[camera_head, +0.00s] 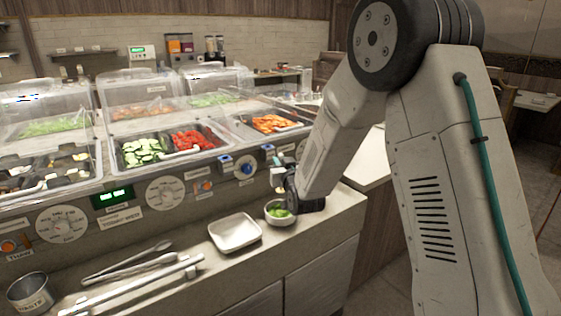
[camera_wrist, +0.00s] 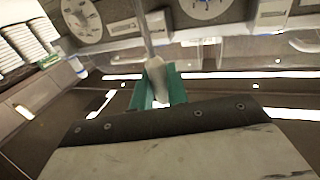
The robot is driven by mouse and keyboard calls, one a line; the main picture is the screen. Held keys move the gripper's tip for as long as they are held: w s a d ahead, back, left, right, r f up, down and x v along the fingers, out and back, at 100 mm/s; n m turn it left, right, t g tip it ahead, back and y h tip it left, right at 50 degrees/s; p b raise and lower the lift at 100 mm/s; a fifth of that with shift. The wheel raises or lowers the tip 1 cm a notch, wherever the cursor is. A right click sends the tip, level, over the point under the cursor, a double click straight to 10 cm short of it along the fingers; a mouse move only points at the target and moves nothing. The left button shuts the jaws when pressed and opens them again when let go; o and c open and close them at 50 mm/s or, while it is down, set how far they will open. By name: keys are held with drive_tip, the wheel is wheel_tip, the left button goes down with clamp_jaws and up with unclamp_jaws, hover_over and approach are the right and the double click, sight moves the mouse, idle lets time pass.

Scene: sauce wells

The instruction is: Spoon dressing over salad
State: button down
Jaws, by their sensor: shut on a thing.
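My gripper (camera_wrist: 158,84) has teal fingers shut on the pale handle of a utensil (camera_wrist: 147,32), probably the dressing spoon. Its thin shaft runs up out of the wrist view, and its far end is not visible there. In the head view my arm reaches down beside a small round bowl (camera_head: 281,213) of green salad on the counter ledge. The dark end of my arm is right behind and to the right of the bowl. Whether the spoon holds dressing cannot be seen.
A white square dish (camera_head: 235,232) is left of the bowl. Tongs (camera_head: 130,265) and a metal cup (camera_head: 31,294) lie further left. The salad bar with cucumber (camera_head: 142,152), red vegetables (camera_head: 194,139) and dial controls (camera_head: 62,225) rises behind. Clear lids stand above.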

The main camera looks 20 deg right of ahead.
drive_tip(key=shift+f, duration=1.35)
drive_tip(key=s+d+f+m+t+h, duration=0.4)
drive_tip(key=d+m, duration=0.4)
drive_tip(key=m, duration=0.5)
drive_tip(key=shift+s+d+f, duration=0.25)
drive_tip(key=shift+d+f, duration=0.05)
drive_tip(key=shift+f, duration=0.25)
